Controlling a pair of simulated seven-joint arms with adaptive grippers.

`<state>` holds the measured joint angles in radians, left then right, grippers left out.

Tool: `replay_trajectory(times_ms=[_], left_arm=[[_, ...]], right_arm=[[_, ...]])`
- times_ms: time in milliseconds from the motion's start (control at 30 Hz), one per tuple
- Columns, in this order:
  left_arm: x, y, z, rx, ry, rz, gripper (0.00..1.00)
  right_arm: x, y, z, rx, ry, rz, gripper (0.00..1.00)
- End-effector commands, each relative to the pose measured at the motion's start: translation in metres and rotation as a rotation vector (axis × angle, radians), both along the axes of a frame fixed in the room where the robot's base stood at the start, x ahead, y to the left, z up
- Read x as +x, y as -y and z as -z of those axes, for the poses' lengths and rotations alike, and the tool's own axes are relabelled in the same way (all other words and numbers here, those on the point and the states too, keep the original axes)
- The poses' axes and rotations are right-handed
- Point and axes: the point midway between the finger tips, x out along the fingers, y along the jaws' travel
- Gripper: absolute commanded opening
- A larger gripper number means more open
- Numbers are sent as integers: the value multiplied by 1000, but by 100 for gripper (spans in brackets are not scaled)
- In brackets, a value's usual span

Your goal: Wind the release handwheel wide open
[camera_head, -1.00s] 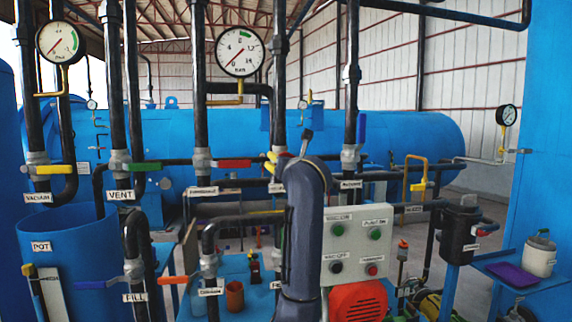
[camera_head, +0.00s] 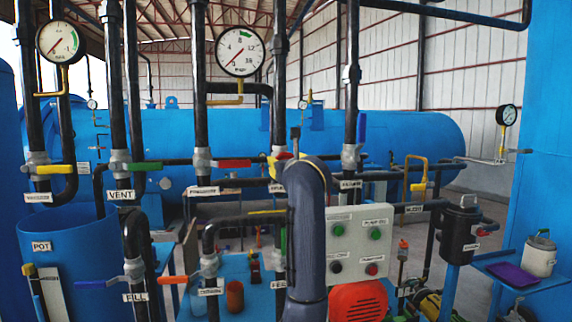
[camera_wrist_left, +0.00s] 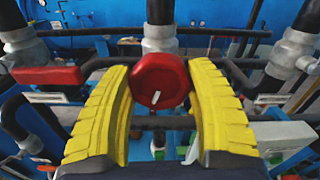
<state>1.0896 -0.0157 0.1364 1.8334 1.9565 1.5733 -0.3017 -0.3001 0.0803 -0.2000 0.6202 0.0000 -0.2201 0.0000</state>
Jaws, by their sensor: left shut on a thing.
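The red release handwheel (camera_wrist_left: 160,80) sits on its pipe fitting, with a white mark low on its round face. In the left wrist view, the yellow fingers of my left gripper (camera_wrist_left: 161,90) are shut on it, one on each side. In the head view my dark arm hides most of the place; a bit of the red wheel (camera_head: 284,155) and a yellow finger of the left gripper (camera_head: 274,166) show beside the arm. My right gripper is not in view.
A green lever (camera_head: 146,167) and a red lever (camera_head: 234,163) are on pipes left of the wheel. A blue lever (camera_head: 361,128) stands to the right. A grey button box (camera_head: 356,238) is just right of my arm. Vertical black pipes crowd the area.

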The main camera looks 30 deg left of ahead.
Motion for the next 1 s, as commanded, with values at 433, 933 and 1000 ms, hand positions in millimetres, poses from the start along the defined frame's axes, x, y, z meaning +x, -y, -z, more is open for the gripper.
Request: replay_trajectory(times_ms=[433,933,1000], left_arm=[[-1,0,-2,-200,192,0,27],[-2,-1,-2,-254,243,-1,27],[-2,-1,-2,-254,243,-1,27]], right_arm=[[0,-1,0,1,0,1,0],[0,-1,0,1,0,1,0],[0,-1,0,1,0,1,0]])
